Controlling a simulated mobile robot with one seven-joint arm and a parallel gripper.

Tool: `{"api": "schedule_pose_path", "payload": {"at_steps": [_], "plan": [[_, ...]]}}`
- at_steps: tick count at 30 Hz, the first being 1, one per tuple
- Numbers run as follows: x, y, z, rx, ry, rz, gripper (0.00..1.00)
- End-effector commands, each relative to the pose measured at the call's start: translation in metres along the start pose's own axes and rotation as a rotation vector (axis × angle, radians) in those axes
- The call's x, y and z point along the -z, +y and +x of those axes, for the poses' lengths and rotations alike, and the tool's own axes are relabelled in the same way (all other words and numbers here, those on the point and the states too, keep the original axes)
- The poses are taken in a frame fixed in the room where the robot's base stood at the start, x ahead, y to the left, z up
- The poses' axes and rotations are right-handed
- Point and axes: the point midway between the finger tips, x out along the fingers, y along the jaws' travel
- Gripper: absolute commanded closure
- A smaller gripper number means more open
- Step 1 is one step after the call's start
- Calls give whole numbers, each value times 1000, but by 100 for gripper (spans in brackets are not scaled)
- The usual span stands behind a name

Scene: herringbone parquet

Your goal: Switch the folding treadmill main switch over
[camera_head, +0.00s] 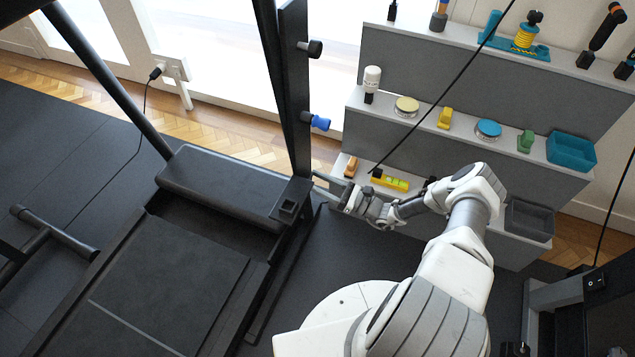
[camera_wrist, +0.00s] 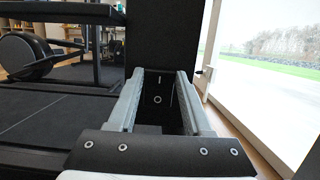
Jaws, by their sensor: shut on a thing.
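The black folding treadmill (camera_head: 205,185) stands at the left in the head view, with a dark upright beside its motor hood. A small square black box (camera_head: 288,207), perhaps the switch housing, sits on the hood's right end. My gripper (camera_head: 322,183) is just right of the upright, above and to the right of that box. In the wrist view my gripper (camera_wrist: 162,73) has its two grey fingers apart, with a dark part with pale marks (camera_wrist: 157,99) between them. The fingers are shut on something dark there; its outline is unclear. The switch's position cannot be made out.
Grey stepped shelves (camera_head: 430,110) with small coloured items stand close behind my arm. A dark unit with a rocker switch (camera_head: 596,281) stands at the right. A blue knob (camera_head: 317,122) sticks out from the upright. A black cable crosses the head view.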

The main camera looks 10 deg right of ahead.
Motion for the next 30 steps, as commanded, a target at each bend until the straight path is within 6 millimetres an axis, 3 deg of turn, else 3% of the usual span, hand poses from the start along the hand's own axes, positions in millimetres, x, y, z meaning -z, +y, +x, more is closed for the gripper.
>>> {"api": "schedule_pose_path", "payload": {"at_steps": [8,9,13,23,30], "plan": [[1,0,0,1,1,0,100],[1,0,0,1,1,0,45],[1,0,0,1,1,0,21],[0,0,-2,1,0,0,20],[-1,-1,-34,3,1,0,20]]}}
